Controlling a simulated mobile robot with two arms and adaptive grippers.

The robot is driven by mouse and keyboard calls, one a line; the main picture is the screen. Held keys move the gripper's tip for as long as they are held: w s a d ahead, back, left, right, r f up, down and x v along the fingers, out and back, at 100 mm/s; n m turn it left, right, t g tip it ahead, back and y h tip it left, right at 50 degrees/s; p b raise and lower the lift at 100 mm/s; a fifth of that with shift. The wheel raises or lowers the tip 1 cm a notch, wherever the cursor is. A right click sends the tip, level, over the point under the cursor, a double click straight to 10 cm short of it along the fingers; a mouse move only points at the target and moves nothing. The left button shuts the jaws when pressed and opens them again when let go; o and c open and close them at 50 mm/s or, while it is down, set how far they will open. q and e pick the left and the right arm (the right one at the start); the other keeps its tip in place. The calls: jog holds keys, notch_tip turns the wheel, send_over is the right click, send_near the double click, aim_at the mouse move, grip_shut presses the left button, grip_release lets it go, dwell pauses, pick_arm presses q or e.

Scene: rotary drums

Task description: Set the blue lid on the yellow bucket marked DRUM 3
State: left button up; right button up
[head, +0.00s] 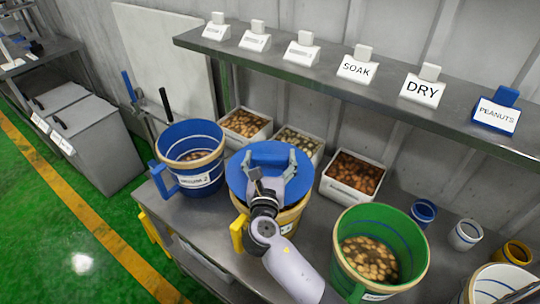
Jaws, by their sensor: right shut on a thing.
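The blue lid (238,180) is over the mouth of the yellow bucket (294,216) in the middle of the bench. It hides the bucket's inside, and I cannot tell whether it is seated or slightly above the rim. The bucket's label is mostly covered, so its marking cannot be read. My right gripper (268,174) comes in over the lid and is shut on the lid at its raised blue handle (270,150). My left gripper is not in view.
A blue bucket (184,136) stands left of the yellow one. A green bucket (416,231) with brown contents stands right. White bins (351,193) of nuts sit behind. Small cups (466,236) stand at right. A shelf (400,96) with signs overhangs the back.

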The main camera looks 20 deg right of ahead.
aim_at(270, 171)
jog(key=shift+f+b, duration=0.45)
jog(key=shift+f, duration=0.55)
jog(key=shift+p, duration=0.75)
dwell(0.9)
jog(key=shift+f+b, duration=0.9)
jog(key=shift+f, duration=0.3)
jog(key=o, duration=1.5)
jog(key=shift+r, duration=0.1)
jog(key=v, duration=1.2)
jog(key=shift+s, duration=0.1)
